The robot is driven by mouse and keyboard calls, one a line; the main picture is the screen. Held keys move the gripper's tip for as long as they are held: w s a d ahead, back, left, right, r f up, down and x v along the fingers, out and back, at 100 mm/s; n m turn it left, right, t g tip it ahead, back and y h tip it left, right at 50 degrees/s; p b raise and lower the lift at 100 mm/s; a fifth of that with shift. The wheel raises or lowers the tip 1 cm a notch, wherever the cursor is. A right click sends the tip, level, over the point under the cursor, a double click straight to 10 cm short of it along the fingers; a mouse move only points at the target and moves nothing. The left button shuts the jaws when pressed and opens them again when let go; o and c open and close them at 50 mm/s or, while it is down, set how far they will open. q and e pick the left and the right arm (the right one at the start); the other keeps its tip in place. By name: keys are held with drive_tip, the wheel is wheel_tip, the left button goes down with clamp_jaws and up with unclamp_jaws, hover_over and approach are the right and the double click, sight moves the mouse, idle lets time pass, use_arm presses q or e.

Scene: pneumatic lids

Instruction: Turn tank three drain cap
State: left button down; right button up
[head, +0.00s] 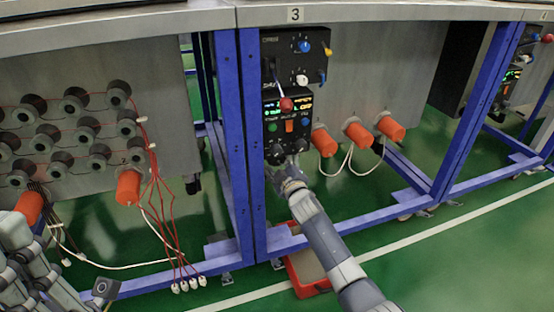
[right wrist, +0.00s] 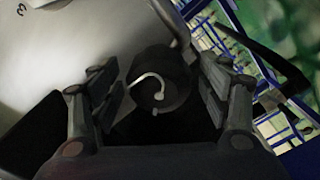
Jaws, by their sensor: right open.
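The number 3 plate (head: 295,15) marks the tank (head: 385,75) behind the blue frame. In the right wrist view a dark round cap (right wrist: 172,98) with a curved white cord or tube sticks out of a pale panel; a small 3 shows on that panel. My right gripper (right wrist: 160,105) is open, with one finger on each side of the cap; contact cannot be told. In the head view my right gripper (head: 285,172) is just below the black control box, and no cap can be made out there. My left arm's end (head: 25,262) is at the lower left edge, its fingers unclear.
The black control box (head: 288,95) has knobs and a red-tipped lever. Several orange caps (head: 390,128) with white cords are to its right. Blue posts (head: 240,150) flank the tank. A red tray (head: 300,272) lies on the green floor. Red wires (head: 165,210) hang at the left.

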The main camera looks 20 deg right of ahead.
drive_tip(key=shift+s, duration=0.1)
drive_tip(key=s, duration=1.2)
drive_tip(key=shift+d, duration=0.2)
